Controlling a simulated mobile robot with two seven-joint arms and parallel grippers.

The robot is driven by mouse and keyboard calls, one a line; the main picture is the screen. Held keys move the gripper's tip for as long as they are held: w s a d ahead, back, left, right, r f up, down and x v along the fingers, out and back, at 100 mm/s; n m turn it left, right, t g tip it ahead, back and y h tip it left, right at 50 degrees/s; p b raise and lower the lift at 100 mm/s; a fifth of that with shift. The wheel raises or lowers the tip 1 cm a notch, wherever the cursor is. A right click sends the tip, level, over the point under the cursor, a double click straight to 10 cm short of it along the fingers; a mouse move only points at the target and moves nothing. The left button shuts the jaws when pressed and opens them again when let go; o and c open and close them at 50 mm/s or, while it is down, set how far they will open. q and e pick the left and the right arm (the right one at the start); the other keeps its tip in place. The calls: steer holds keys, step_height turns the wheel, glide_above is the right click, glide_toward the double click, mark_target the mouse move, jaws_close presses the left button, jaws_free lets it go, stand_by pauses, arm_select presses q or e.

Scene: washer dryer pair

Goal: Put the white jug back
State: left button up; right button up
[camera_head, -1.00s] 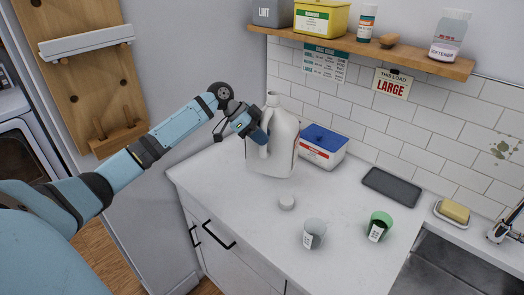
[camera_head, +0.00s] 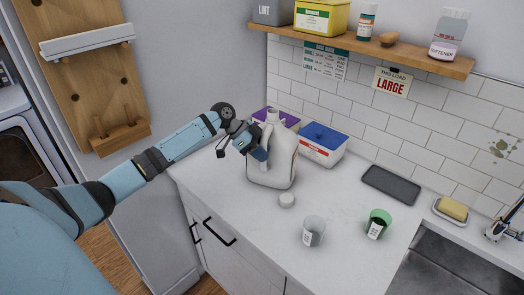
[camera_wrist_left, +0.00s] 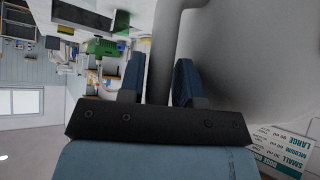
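The white jug (camera_head: 284,162) is upright, uncapped, at the back left of the white counter. I cannot tell whether its base touches the counter. My left gripper (camera_head: 256,148) is at the jug's left side, on its handle. In the left wrist view the two blue fingers (camera_wrist_left: 160,82) stand on either side of the grey-looking handle (camera_wrist_left: 163,45) with little gap, and the jug's body (camera_wrist_left: 250,60) fills the upper right. A small white cap (camera_head: 287,200) lies on the counter in front of the jug. My right gripper is not in view.
A purple box (camera_head: 289,117) and a white tub with a blue lid (camera_head: 320,150) stand behind the jug. A clear cup (camera_head: 314,231), a green cup (camera_head: 379,223) and a dark tray (camera_head: 391,185) are to the right. A wooden shelf (camera_head: 345,42) hangs above.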

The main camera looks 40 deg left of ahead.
arm_select(q)
steer(key=shift+o, duration=1.3)
steer(key=shift+r, duration=0.1)
steer(key=b+v, duration=0.2)
steer(key=v, duration=1)
